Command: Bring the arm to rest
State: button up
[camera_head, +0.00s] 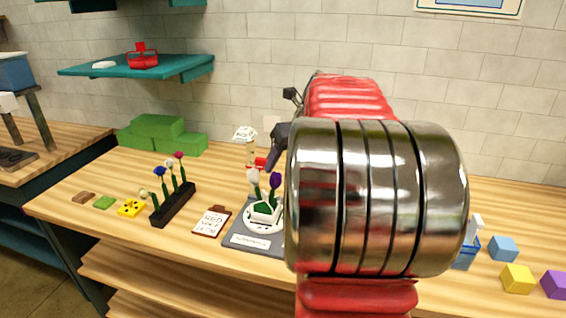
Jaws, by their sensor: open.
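My arm, red with a large banded chrome joint, fills the middle and right of the head view and reaches away over the wooden table (340,178). My gripper (277,148) shows only in part as a dark finger beside the arm; it is open, and the rest is hidden by the arm. It appears above and behind a small white pot (264,212) with a white flower (253,177) and a purple flower (275,181). The pot stands on a round white plate on a grey mat (245,241). I cannot tell whether the finger touches anything.
A black rack (173,205) holds several flowers upright. A clipboard (212,221) lies beside the mat. Green blocks (160,136) sit at the back left. Blue (503,248), yellow (517,278) and purple (555,284) cubes lie at the right. A teal shelf (180,67) juts from the wall.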

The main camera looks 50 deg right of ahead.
jog(key=o, duration=0.5)
jog(key=shift+a, duration=0.1)
jog(key=s+a+n, duration=0.3)
jog(key=a+n, duration=1.5)
jog(key=a, duration=0.5)
jog(key=shift+s+a+f+n+y, duration=0.1)
jog(key=shift+s+a+f+n, duration=0.95)
jog(key=shift+s+a+n, duration=1.9)
jog(key=shift+s+a+f+n+y, duration=0.1)
jog(key=shift+s+a+f+n, duration=0.9)
jog(key=shift+a+n, duration=2.25)
jog(key=shift+s+a+f+n+y, duration=0.1)
jog(key=shift+s+a+f+n, duration=1.3)
jog(key=shift+n, duration=3.3)
jog(key=shift+s+r, duration=0.25)
jog(key=shift+s, duration=0.15)
